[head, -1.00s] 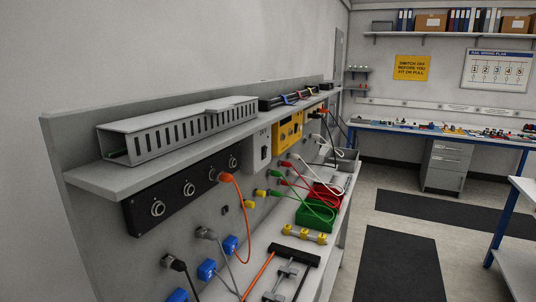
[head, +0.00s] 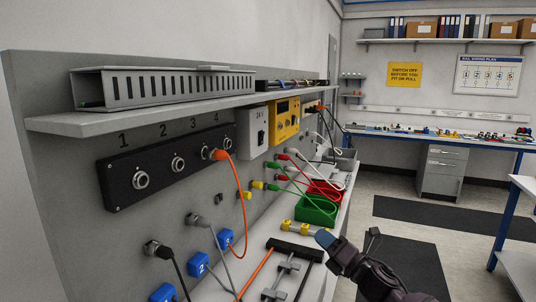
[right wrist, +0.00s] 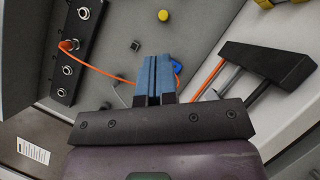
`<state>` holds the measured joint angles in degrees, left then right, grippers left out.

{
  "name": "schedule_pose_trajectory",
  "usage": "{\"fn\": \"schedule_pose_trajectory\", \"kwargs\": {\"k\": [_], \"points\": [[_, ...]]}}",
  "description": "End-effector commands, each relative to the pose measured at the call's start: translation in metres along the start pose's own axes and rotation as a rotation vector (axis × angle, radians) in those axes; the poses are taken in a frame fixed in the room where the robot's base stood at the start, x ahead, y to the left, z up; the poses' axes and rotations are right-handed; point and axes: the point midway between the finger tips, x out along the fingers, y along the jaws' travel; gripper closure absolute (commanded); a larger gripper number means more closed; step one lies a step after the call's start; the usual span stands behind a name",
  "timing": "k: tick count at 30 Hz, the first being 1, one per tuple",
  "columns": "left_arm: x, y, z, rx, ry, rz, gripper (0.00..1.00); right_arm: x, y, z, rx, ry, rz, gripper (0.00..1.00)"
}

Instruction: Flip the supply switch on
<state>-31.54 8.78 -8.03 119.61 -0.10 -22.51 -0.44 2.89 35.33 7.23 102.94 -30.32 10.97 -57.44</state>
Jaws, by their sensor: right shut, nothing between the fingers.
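A light grey box marked 24 V (head: 254,133) is fixed to the back panel under the shelf. It has a small dark part on its face, too small for me to tell whether it is a switch or how it is set. A yellow unit (head: 285,118) with a dark display sits right beside it. My right gripper (head: 325,238) is low in the head view, over the bench front, well apart from the box. In the right wrist view its blue fingers (right wrist: 155,77) are together with nothing between them. My left gripper is not in view.
A black panel (head: 150,188) has numbered sockets, with an orange cable (head: 241,195) in socket 4. The shelf (head: 90,122) overhangs the panel.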

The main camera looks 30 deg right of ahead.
Motion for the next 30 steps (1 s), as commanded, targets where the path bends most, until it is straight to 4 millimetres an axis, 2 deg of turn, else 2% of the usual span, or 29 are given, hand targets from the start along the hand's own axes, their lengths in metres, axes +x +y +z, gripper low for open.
{"fn": "schedule_pose_trajectory", "kwargs": {"k": [1,9,15,24,30], "points": [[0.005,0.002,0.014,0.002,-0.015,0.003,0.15,0.013,-0.004,0.007,-0.119,0.017,0.035,1.00],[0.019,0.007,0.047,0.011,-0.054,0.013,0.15,0.073,0.020,0.058,-0.771,0.053,0.236,1.00],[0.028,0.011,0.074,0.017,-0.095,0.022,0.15,0.109,0.037,0.090,-1.241,0.055,0.362,1.00],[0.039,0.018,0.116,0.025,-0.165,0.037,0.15,0.150,0.059,0.134,-1.911,0.041,0.510,1.00],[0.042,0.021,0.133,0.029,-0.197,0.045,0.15,0.163,0.071,0.157,-2.223,0.030,0.564,1.00]]}}
